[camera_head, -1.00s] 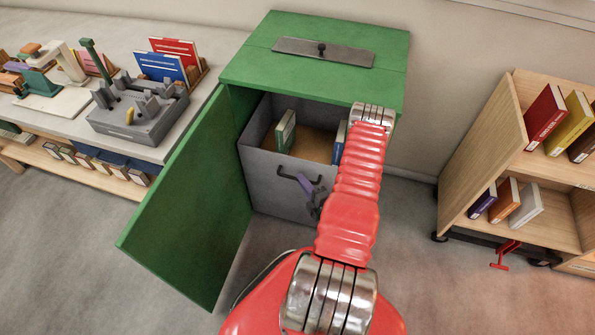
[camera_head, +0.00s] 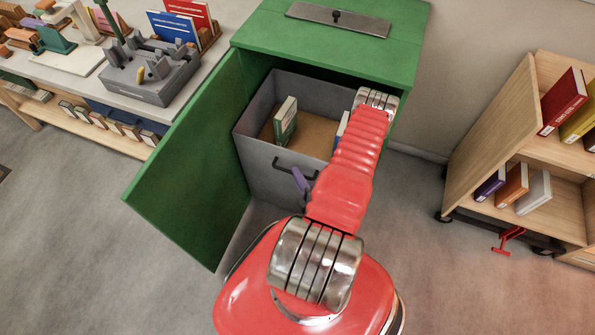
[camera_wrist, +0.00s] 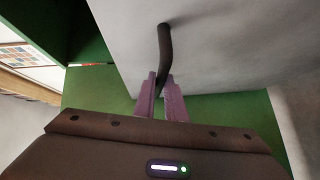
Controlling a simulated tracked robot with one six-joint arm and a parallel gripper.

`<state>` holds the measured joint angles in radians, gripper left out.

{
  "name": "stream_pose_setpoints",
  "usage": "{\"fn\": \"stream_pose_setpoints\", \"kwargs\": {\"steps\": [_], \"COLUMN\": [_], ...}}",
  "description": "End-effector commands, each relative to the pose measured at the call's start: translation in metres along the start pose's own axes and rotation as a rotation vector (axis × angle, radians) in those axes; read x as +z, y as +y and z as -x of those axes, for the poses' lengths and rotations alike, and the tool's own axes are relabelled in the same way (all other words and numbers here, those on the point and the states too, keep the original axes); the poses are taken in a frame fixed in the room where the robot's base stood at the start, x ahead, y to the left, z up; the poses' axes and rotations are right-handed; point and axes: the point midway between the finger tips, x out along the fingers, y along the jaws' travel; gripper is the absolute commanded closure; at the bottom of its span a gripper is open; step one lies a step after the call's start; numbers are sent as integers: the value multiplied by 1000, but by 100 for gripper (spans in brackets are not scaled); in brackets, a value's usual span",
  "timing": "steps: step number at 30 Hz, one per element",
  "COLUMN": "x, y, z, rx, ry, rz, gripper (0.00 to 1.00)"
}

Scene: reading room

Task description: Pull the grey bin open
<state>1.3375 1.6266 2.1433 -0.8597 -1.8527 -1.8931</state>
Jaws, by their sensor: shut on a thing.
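The grey bin (camera_head: 265,170) sits inside the green cabinet, slid partly out through its front opening. A dark bar handle (camera_head: 283,163) is on its front wall. In the wrist view the handle (camera_wrist: 164,45) runs down between the purple fingertips of my gripper (camera_wrist: 160,78), beside the bin's pale front (camera_wrist: 220,35). My gripper is shut on the handle. In the head view only a purple finger of my gripper (camera_head: 300,181) shows; my red arm hides the bin's right side. A green and white book (camera_head: 285,122) stands in the bin, with a partly hidden blue one (camera_head: 342,130).
The green cabinet (camera_head: 320,45) has its door (camera_head: 190,165) swung wide open to the left. A bench (camera_head: 215,55) with a grey tool holder (camera_head: 150,75) stands at left. A wooden book cart (camera_head: 490,130) stands at right. The floor in front is clear.

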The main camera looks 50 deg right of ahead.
Motion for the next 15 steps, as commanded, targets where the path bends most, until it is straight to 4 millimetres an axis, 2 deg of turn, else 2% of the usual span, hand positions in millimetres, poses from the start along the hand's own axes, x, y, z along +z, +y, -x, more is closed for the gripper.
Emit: {"fn": "stream_pose_setpoints", "kwargs": {"steps": [8, 9, 15], "x": [0, 0, 1], "y": [-2, -2, -1], "z": [0, 0, 0], "rx": [-8, -8, -4], "ry": [2, 2, -1], "rz": [-2, -2, -1], "gripper": [100, 86, 72]}}
